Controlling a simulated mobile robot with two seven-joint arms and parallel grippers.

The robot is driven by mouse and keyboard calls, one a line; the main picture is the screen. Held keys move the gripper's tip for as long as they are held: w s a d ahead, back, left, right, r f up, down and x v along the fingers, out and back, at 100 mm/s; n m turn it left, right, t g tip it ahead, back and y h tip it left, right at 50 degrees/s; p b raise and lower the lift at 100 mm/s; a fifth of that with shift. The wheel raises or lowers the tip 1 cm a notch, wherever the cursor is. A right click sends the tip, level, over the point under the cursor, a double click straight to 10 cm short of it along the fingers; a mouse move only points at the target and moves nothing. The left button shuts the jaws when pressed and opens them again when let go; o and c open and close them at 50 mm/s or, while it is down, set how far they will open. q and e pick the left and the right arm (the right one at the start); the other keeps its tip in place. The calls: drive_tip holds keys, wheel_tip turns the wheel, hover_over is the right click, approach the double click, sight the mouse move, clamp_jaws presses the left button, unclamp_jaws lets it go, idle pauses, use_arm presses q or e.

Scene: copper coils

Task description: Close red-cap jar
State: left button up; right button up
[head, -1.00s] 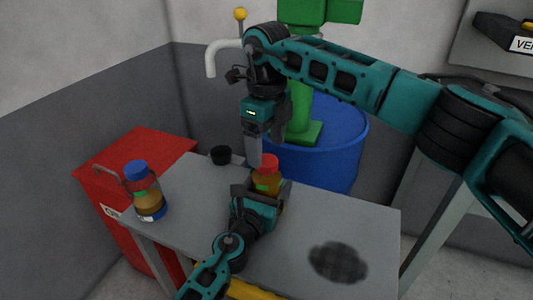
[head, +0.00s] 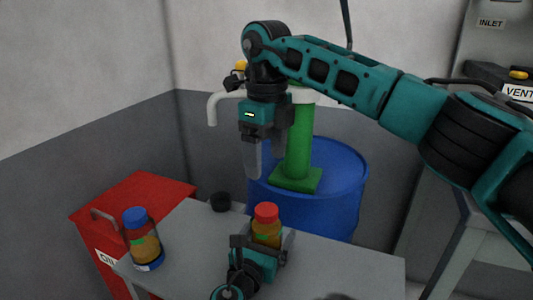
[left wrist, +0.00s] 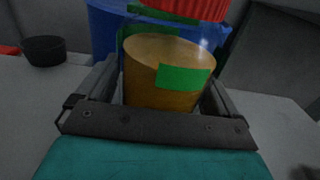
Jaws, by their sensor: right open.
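The red-cap jar (head: 267,232) stands upright near the back edge of the grey table (head: 330,262), with amber contents and a green label. Its red cap (head: 266,211) sits on top; I cannot tell how tight it is. My left gripper (head: 262,244) has its fingers on both sides of the jar body, and the left wrist view shows the jar (left wrist: 160,75) between them, with the ribbed red cap (left wrist: 190,8) cut off at the top. My right gripper (head: 267,166) is open and empty, pointing down above the cap and apart from it.
A blue-cap jar (head: 143,248) stands at the table's left end. A small black cup (head: 220,201) is at the back edge. A red cabinet (head: 140,195) is at the left. A blue drum (head: 340,185) with a green pump (head: 299,150) stands behind the table.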

use_arm(q)
drive_tip(key=shift+o, duration=0.3)
drive_tip(key=shift+s+a, duration=0.2)
drive_tip(key=shift+s, duration=0.3)
drive_tip(key=p+v, duration=0.1)
drive_tip(key=v, duration=1.1)
